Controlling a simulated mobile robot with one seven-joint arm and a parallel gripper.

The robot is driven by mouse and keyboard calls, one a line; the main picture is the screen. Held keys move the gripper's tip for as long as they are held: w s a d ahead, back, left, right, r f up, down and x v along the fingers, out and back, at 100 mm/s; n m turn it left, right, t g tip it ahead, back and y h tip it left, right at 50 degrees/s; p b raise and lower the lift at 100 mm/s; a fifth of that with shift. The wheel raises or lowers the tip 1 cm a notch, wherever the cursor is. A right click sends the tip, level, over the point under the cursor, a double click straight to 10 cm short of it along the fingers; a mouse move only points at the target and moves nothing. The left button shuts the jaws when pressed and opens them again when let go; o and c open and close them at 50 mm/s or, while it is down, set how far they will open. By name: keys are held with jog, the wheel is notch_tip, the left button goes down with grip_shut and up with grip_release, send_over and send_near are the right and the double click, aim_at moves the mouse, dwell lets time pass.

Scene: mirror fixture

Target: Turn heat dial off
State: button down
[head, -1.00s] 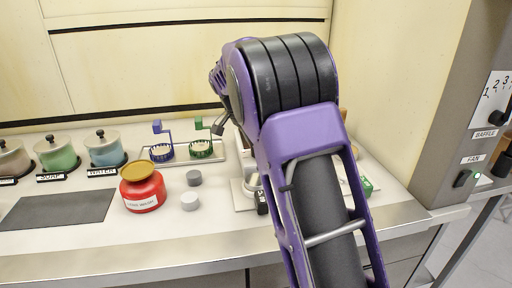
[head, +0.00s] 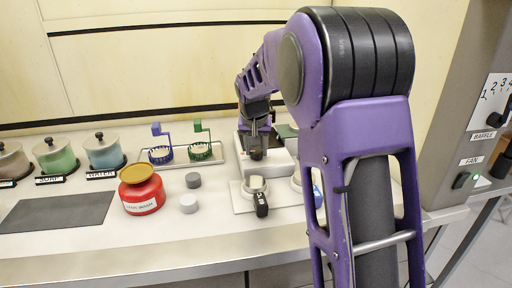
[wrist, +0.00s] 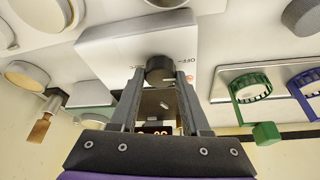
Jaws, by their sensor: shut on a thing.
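The heat dial (wrist: 160,70) is a black round knob on the front of a white box-shaped heater (wrist: 122,48). "OFF" lettering is printed beside the dial in the wrist view. My gripper (wrist: 161,77) has one finger on each side of the dial and is shut on it. In the head view my gripper (head: 256,135) points down at the white heater (head: 280,166), partly hidden by my own arm. I cannot tell which mark the dial points to.
Green (head: 199,152) and blue (head: 160,156) basket holders stand on a tray left of the heater. A small plate with a black-tagged dish (head: 260,204) lies in front. Lidded canisters (head: 104,154) line the left.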

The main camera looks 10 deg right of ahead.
jog(key=shift+n, duration=0.6)
jog(key=shift+c, duration=1.9)
grip_release()
jog(key=shift+r, duration=0.1)
jog(key=p+v, duration=0.2)
jog(key=v, duration=1.5)
jog(key=shift+s+d+p, duration=0.25)
jog(key=shift+p, duration=0.1)
